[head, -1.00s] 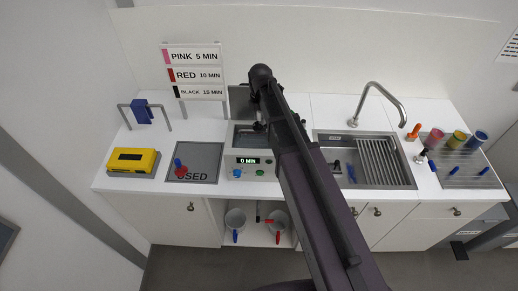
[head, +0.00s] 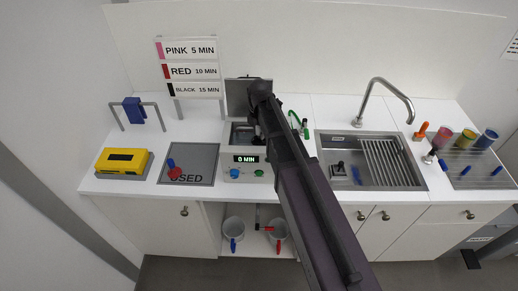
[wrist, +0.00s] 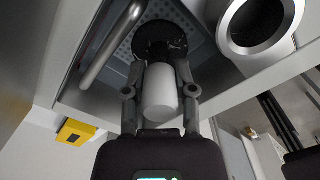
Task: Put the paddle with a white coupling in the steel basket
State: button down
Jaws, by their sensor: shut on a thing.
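My gripper (wrist: 160,78) is shut on the white coupling of a paddle (wrist: 161,92), a plain white cylinder between its fingers in the wrist view. A dark round part (wrist: 161,40) shows beyond the coupling. Behind it is a perforated steel surface with a bar handle (wrist: 112,45), which looks like the steel basket (wrist: 192,42). I cannot tell whether the paddle touches it. In the head view my gripper (head: 257,128) is at the open steel bath (head: 240,133), and the arm hides the paddle and part of the bath.
The bath's front panel (head: 246,170) reads 0 MIN. A grey USED mat (head: 200,160) and yellow box (head: 122,161) lie left. A green-handled item (head: 304,126) stands just right of the arm. The sink (head: 330,172) with tall tap (head: 400,88) is farther right.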

aim_at(259, 141)
jog(key=shift+f+b, duration=0.55)
jog(key=shift+f, duration=0.3)
jog(key=shift+f+b, duration=2.25)
jog(key=shift+f, duration=0.2)
jog(key=shift+c, duration=2.1)
grip_release()
jog(key=shift+r, duration=0.25)
notch_tip(259, 141, up, 12)
jog(key=p, duration=1.2)
